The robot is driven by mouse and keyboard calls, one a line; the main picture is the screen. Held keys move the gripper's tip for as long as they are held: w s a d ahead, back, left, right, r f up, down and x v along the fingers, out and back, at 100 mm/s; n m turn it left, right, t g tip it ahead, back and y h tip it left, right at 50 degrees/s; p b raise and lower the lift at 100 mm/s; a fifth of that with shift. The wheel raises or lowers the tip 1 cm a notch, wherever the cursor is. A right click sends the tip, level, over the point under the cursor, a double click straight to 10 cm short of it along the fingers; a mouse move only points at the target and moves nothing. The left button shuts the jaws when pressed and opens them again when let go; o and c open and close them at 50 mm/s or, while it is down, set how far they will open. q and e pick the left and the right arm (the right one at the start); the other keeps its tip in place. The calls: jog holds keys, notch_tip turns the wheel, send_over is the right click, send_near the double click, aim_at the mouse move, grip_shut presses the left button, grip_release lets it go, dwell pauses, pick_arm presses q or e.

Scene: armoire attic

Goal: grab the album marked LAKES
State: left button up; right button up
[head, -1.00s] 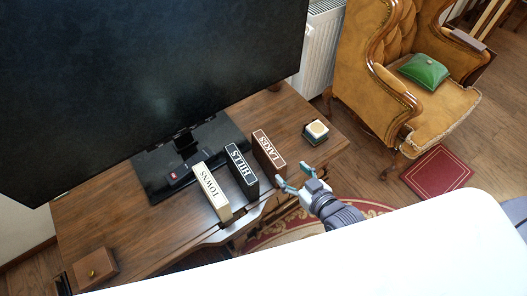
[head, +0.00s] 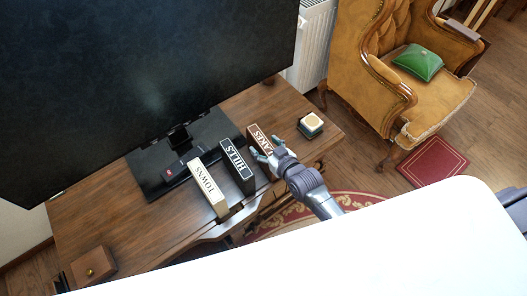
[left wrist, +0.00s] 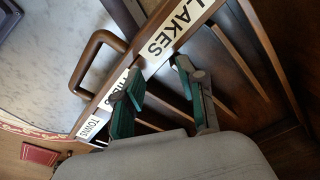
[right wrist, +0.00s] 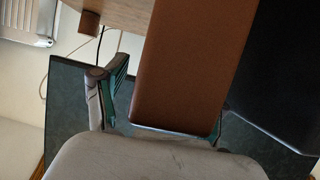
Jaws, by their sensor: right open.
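The brown LAKES album (head: 257,134) stands on the wooden desk, rightmost of three albums. My right gripper (head: 263,153) is over its near end and partly covers the label. In the right wrist view the plain brown face of the album (right wrist: 192,65) lies between the open fingers (right wrist: 168,95); the right finger is largely hidden by it. The black HILLS album (head: 236,160) and the cream TOWNS album (head: 208,188) stand to its left. My left gripper (left wrist: 158,72) is open and empty, in front of a wooden rack (left wrist: 215,62) with LAKES, HILLS and TOWNS labels.
A large dark screen (head: 150,80) stands behind the albums. A small box with a cream top (head: 311,122) sits right of LAKES. A remote (head: 173,172) lies on the screen's base. A brown box (head: 93,264) is at the desk's left. The rack has a handle (left wrist: 88,60).

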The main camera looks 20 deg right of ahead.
grip_shut()
jog(key=shift+r, duration=0.1)
dwell(0.3)
jog(key=shift+r, duration=0.1)
